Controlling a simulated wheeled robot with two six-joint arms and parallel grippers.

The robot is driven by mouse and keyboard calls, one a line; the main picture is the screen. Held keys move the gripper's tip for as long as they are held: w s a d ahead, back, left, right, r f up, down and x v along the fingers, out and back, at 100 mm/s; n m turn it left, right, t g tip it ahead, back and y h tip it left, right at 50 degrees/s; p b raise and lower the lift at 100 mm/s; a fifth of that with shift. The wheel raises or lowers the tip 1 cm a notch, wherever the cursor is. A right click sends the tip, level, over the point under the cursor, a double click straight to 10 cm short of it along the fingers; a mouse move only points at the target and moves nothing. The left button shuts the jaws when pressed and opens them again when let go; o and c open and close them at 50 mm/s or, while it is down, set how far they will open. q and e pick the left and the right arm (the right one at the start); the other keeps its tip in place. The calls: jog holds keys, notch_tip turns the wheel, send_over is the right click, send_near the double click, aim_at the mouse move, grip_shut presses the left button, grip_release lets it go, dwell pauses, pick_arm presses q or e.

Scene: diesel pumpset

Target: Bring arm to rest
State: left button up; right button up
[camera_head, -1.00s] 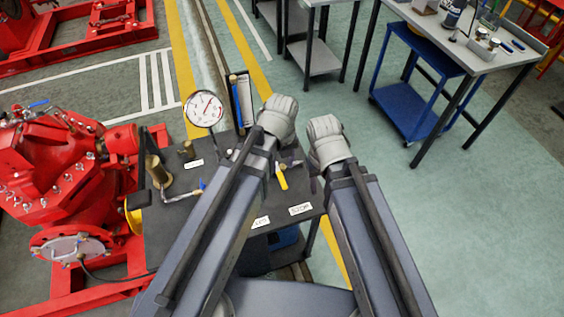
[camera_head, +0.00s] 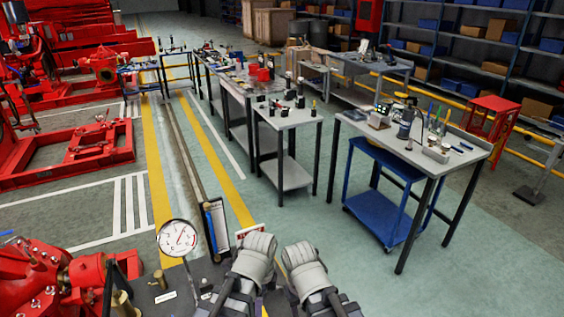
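My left gripper (camera_head: 258,250) and my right gripper (camera_head: 303,260) are side by side at the bottom centre, with a narrow gap between them. Both are seen from behind as pale grey rounded ends; their fingertips are hidden, so I cannot tell whether they are open or shut. They appear above or just beyond the dark pumpset panel (camera_head: 185,285). A round white pressure gauge (camera_head: 177,238) with a red needle stands on the panel, left of my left gripper. A framed upright tube gauge (camera_head: 215,230) stands between that gauge and my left gripper.
A red pump (camera_head: 50,280) is at the lower left. A grey-topped table (camera_head: 455,155) with small items stands at the right, with a blue cart (camera_head: 385,215) under it. Further workbenches (camera_head: 290,115) stand behind. The green floor (camera_head: 480,260) at the lower right is clear.

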pick_arm(q)
jog(key=s+n, duration=0.1)
jog(key=n, duration=0.4)
jog(key=s+n, duration=0.1)
jog(key=n, duration=0.4)
jog(key=s+n, duration=0.1)
jog(key=n, duration=0.4)
jog(key=shift+s+y, duration=0.2)
jog(key=shift+y, duration=0.1)
jog(key=shift+a, duration=0.1)
